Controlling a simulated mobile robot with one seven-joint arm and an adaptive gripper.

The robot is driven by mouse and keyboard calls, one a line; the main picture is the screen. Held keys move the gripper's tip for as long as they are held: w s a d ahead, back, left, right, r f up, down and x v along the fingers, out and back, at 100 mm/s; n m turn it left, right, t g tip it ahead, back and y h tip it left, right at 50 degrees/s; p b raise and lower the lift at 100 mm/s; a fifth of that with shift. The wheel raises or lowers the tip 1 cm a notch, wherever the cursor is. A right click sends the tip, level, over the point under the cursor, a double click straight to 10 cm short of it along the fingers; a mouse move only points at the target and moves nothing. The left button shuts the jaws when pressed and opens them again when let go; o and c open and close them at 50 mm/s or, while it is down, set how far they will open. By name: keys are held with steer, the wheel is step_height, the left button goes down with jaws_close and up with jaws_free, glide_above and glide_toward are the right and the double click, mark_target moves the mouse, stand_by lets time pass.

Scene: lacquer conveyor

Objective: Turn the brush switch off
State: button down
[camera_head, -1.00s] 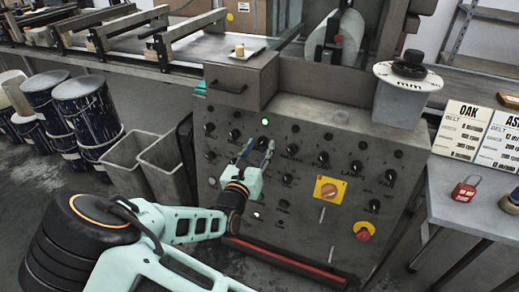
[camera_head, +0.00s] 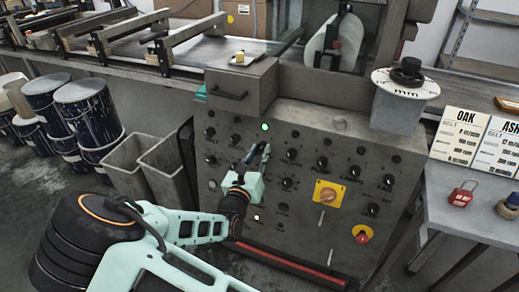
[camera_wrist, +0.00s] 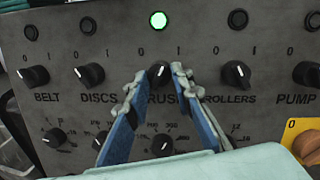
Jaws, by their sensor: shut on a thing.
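The brush switch (camera_wrist: 159,73) is a black rotary knob on the grey control panel (camera_head: 330,150), with 0 and 1 marked above it. The green lamp (camera_wrist: 158,20) above it is lit; it also shows in the head view (camera_head: 264,127). My gripper (camera_wrist: 156,78) is shut on the brush knob, one finger at each side. The fingers hide part of the BRUSH label. In the head view my gripper (camera_head: 258,153) reaches the panel below the green lamp and hides the knob. The knob's exact pointing is hard to make out.
The discs knob (camera_wrist: 90,75) is left of my fingers and the rollers knob (camera_wrist: 236,73) right, both close. Smaller dials sit below. A yellow-plated switch (camera_head: 327,191) and a red emergency button (camera_head: 362,234) are lower right. Grey bins (camera_head: 165,160) stand left.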

steer(key=n+p, duration=0.1)
steer(key=p, duration=0.2)
steer(key=r+n+p, duration=0.1)
steer(key=n+p, duration=0.1)
steer(key=shift+d+y+p, duration=0.2)
steer(key=shift+y+p, duration=0.2)
steer(key=n+p, duration=0.3)
steer(key=p, duration=0.1)
steer(key=shift+g+y, duration=0.3)
steer(key=n+p, duration=0.4)
steer(key=shift+f+g+p, duration=0.1)
steer(key=shift+g+p, duration=0.2)
steer(key=shift+p, duration=0.1)
steer(key=shift+d+f+n+p, duration=0.1)
steer(key=shift+n+p, duration=0.6)
steer(key=shift+n, duration=0.2)
steer(key=c, duration=1.7)
jaws_free()
steer(key=shift+y, duration=0.4)
steer(key=shift+s, duration=0.1)
